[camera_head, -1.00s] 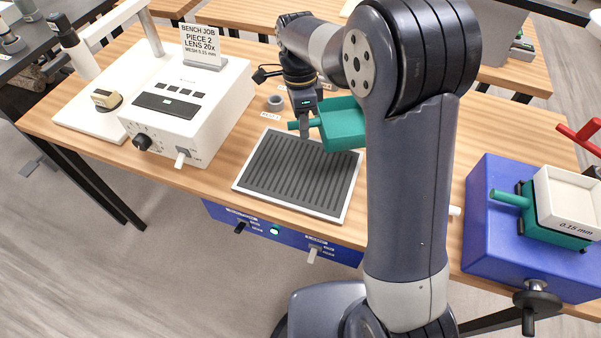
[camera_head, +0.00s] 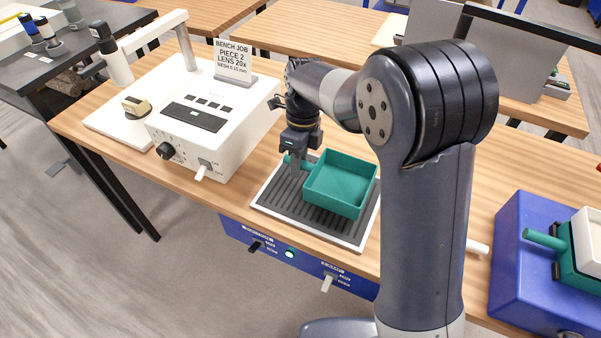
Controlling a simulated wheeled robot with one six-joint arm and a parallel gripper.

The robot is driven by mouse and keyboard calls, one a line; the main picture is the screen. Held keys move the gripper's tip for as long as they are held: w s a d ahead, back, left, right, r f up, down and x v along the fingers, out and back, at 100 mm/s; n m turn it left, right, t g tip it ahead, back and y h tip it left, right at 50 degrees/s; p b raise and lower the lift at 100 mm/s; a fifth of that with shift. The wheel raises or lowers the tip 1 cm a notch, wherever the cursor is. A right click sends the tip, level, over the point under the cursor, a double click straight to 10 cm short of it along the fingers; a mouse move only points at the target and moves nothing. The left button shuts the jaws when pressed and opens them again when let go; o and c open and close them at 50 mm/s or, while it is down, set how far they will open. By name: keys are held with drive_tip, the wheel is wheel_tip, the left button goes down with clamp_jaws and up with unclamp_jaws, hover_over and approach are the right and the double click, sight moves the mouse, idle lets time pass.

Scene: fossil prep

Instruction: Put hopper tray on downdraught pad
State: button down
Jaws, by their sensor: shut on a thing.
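The hopper tray (camera_head: 341,185) is a teal open box with a short handle on its left side, and it looks empty. The downdraught pad (camera_head: 268,203) is a dark ribbed panel in a pale frame on the wooden bench. The tray is over the pad's right and middle part, low against it; I cannot tell whether it touches the slats. My gripper (camera_head: 293,165) points down at the tray's left and is shut on the handle, which it partly hides.
A blue machine (camera_head: 517,262) with another teal-handled tray (camera_head: 545,239) is at right. A blue front panel (camera_head: 306,261) with levers is below the pad.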

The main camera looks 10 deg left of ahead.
sight(299, 183)
drive_tip(key=shift+w+x, duration=0.2)
drive_tip(key=shift+x, duration=0.7)
drive_tip(key=shift+w+x, duration=0.15)
drive_tip(key=shift+x, duration=0.7)
drive_tip(key=shift+d+f, duration=0.1)
drive_tip(key=shift+f, duration=0.1)
drive_tip(key=c, duration=1.3)
unclamp_jaws()
drive_tip(key=v, duration=1.2)
drive_tip(key=shift+r, duration=0.2)
